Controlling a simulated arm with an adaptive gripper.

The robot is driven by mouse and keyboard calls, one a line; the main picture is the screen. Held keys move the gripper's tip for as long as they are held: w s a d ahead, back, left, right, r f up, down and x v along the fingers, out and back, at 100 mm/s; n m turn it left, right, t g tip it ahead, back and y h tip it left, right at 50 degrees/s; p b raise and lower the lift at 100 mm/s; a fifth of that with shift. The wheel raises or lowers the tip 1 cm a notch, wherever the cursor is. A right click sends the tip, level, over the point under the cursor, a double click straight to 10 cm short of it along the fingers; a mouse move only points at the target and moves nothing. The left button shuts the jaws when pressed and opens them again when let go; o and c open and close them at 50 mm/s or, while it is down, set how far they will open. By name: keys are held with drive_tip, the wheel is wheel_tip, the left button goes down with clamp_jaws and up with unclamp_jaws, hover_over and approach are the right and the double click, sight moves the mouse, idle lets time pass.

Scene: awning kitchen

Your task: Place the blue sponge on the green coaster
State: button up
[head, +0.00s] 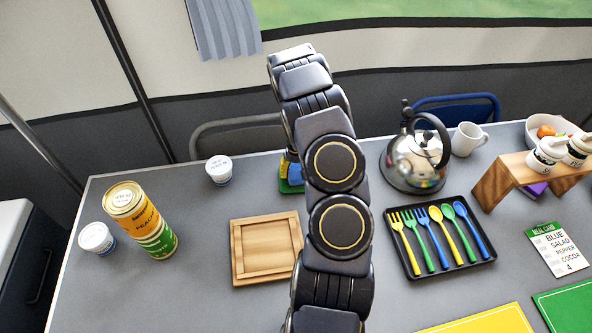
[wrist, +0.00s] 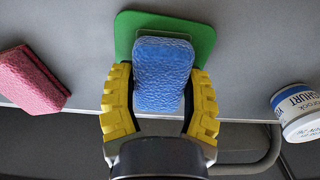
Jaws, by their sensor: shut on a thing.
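The blue sponge (wrist: 161,80) is between the yellow fingers of my gripper (wrist: 160,92), which is shut on it. In the wrist view the sponge is in front of the green coaster (wrist: 128,28) and covers its middle and lower part. Green shows around the sponge's top and sides. I cannot tell whether the sponge touches the coaster. In the head view my arm hides most of this; a bit of the green coaster (head: 288,187) shows at the table's back, left of my arm, with a sliver of blue just above it.
A pink sponge (wrist: 32,80) lies left in the wrist view; a yoghurt cup (wrist: 297,112) is at right. In the head view are a kettle (head: 417,155), a cutlery tray (head: 490,257), a wooden tray (head: 266,278) and stacked cans (head: 142,220). The table between cup and wooden tray is clear.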

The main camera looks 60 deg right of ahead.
sight(295, 169)
drive_tip(key=o, duration=0.8)
drive_tip(key=shift+f, duration=0.1)
drive_tip(key=shift+o, duration=0.2)
wheel_tip(295, 169, up, 12)
drive_tip(key=shift+r, duration=0.2)
